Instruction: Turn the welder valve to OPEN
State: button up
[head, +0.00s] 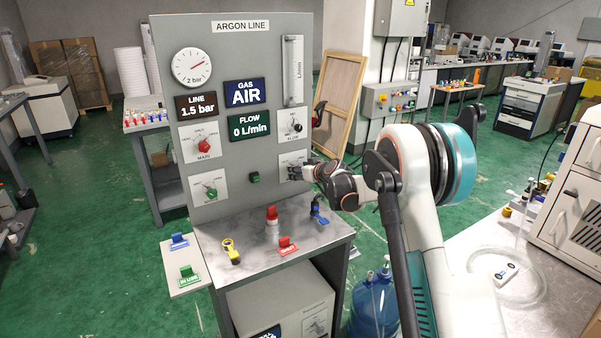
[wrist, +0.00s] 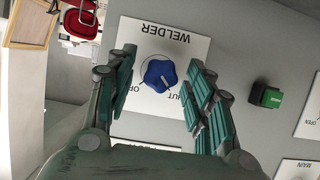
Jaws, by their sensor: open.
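The welder valve is a blue lobed knob (wrist: 161,74) on a white plate (wrist: 142,30) marked WELDER, upside down in the wrist view. A pale pointer mark on the knob seems to lean toward the SHUT lettering; the OPEN lettering is on the other side. My gripper (wrist: 164,66) is open, with one green-padded finger on each side of the knob and visible gaps between. In the head view my gripper (head: 308,172) is at the right side of the argon panel (head: 240,150), largely covering the welder plate.
A green button (wrist: 271,97) sits beside the plate, and the MAIN plate (wrist: 298,169) lies farther off.

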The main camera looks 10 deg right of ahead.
jog(key=c, duration=1.1)
jog(key=shift+w+d+f+m+t+y+b, duration=0.15)
jog(key=shift+m+y+b, duration=0.45)
jog(key=shift+m+y, duration=1.15)
jog(key=shift+s+d+f+m+t+y+b, duration=0.15)
jog(key=shift+m+y+b, duration=0.5)
jog(key=shift+m, duration=2.05)
jog(key=shift+w+d+f+m+t+y+b, duration=0.15)
jog(key=shift+m+y+b, duration=0.35)
jog(key=shift+m+y, duration=1.3)
jog(key=shift+m+h, duration=0.5)
jog(key=shift+m, duration=0.05)
